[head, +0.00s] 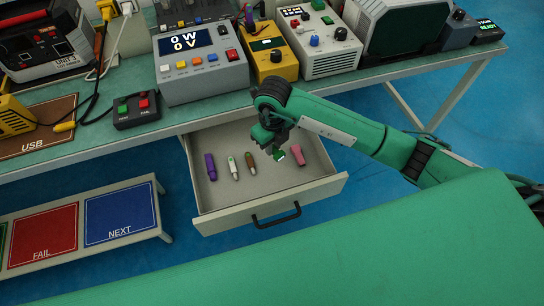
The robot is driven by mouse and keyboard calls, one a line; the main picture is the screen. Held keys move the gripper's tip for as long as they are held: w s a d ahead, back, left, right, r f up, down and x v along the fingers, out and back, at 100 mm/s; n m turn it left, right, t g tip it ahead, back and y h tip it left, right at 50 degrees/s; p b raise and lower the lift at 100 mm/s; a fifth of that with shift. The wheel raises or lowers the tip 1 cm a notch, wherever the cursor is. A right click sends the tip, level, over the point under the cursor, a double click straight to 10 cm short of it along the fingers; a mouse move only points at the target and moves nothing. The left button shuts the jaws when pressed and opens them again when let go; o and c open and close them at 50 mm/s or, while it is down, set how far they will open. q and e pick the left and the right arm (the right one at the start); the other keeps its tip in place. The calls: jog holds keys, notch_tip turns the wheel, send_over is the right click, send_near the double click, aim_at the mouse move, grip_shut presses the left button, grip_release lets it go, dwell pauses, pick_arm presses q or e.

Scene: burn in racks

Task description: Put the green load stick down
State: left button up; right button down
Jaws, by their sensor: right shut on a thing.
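The green load stick (279,155) is a small green piece at the tip of my right gripper (273,146). My right gripper is shut on it, over the open drawer (225,212). Dark fingers hide part of the stick, and I cannot tell whether it touches the drawer floor. My left gripper is not in view.
In the drawer lie a purple stick (211,166), a whitish stick (233,168), a brown stick (250,164) and a pink stick (299,157). Instruments, including a grey power supply (201,65), crowd the bench above. The drawer's front floor is clear.

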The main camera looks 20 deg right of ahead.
aim_at(273, 164)
notch_tip(273, 164, down, 7)
jog(key=shift+f, duration=0.1)
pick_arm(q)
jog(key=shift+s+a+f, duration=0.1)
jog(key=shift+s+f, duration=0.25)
pick_arm(e)
jog(key=shift+f, duration=0.2)
